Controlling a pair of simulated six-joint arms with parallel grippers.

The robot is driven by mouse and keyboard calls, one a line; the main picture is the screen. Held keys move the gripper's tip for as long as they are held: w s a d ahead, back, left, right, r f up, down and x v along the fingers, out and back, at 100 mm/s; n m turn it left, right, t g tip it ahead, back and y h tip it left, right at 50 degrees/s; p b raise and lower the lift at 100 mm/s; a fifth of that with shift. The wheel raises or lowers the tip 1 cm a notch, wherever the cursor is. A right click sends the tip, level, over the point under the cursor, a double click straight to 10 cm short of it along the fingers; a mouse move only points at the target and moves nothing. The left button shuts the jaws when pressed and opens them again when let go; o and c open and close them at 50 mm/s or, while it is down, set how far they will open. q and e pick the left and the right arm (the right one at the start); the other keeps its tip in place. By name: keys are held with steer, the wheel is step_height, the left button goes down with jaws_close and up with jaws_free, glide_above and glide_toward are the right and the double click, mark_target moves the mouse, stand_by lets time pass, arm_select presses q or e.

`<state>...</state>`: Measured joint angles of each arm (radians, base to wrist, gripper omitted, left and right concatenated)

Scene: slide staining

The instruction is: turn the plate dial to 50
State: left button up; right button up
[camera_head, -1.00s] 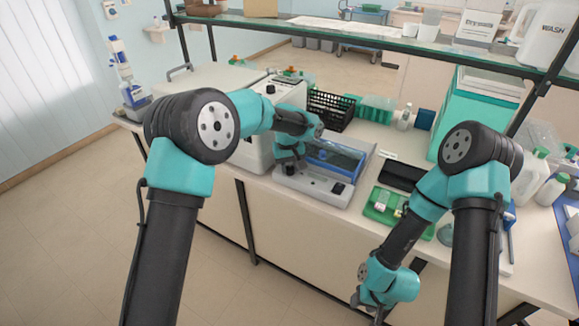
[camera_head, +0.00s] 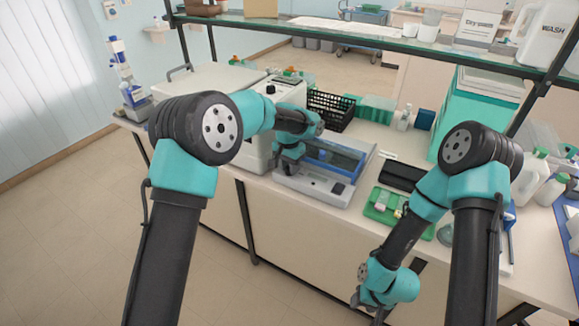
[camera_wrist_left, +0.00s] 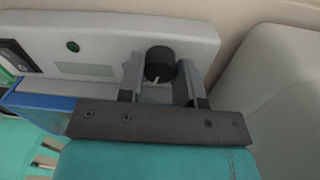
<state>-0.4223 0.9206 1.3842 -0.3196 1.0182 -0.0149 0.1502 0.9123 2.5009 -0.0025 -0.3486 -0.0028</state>
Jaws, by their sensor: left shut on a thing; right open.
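The hot plate device (camera_head: 318,187) is a grey-white unit with a blue-edged top, standing on the bench. Its front panel (camera_wrist_left: 110,42) shows in the left wrist view, with the black dial (camera_wrist_left: 159,64) at the right part. The dial has a pale pointer mark at its lower edge; no scale numbers can be read. My left gripper (camera_wrist_left: 160,80) is shut on the dial, one finger on each side. In the head view, my left gripper (camera_head: 287,165) is at the left end of the device and hides the dial. My right gripper (camera_head: 370,305) is open and empty, low before the bench front.
A white boxy machine (camera_head: 258,150) stands close to the left of the device. A black basket (camera_head: 330,108) is behind it. A green tray (camera_head: 380,205) with small items lies to the right. A glass shelf (camera_head: 370,37) spans above the bench.

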mark_target(288, 167)
arm_select(q)
steer(key=shift+m, duration=0.5)
steer(key=o, duration=0.9)
steer(key=shift+o, duration=0.2)
step_height(288, 167, up, 17)
steer(key=shift+w+a+r, duration=0.2)
steer(key=shift+w+a, duration=0.05)
steer(key=shift+a, duration=0.05)
